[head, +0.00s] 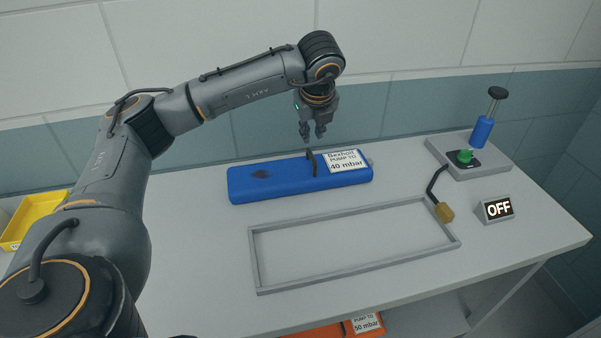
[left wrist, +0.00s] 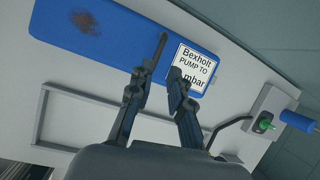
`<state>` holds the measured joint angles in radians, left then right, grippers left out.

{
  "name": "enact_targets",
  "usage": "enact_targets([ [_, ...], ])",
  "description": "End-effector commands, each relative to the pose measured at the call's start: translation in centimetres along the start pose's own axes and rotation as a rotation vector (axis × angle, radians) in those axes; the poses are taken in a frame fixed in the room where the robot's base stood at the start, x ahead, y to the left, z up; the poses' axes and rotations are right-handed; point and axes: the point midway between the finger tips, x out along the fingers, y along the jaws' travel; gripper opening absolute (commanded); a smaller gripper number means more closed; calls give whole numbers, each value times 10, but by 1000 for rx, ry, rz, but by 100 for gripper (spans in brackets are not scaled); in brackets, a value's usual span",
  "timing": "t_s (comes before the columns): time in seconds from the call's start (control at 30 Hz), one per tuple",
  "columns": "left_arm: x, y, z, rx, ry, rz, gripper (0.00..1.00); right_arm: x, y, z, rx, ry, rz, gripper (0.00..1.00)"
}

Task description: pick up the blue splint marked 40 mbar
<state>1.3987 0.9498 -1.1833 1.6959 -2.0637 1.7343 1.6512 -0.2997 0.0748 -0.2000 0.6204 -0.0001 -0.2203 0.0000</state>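The blue splint (head: 290,181) lies flat on the white table behind a grey frame. Its white label (head: 345,161) reads "Bexholt PUMP TO 40 mbar". A dark upright handle or strap (head: 314,166) stands near the label, and a dark stain marks its left part. My left gripper (head: 318,137) is above the splint near the handle, fingers down, apart and empty. In the left wrist view the splint (left wrist: 125,38) lies beyond my two parted fingers (left wrist: 160,80); one finger covers the number on the label. My right gripper is in neither view.
An empty grey rectangular frame (head: 254,262) lies in front of the splint. An orange item (head: 364,324) labelled 50 mbar sits below.

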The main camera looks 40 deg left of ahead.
Motion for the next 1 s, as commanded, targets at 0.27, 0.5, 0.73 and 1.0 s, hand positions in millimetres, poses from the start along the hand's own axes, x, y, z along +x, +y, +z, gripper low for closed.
enact_targets([
  [0.27,48,-1,-1,2,3,0,19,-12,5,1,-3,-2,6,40],
  [0.5,65,0,-2,4,4,0,19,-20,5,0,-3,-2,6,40],
  [0.73,98,0,-6,4,5,-1,19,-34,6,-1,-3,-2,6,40],
  [1.0,109,0,-7,4,3,-4,19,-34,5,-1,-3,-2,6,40],
])
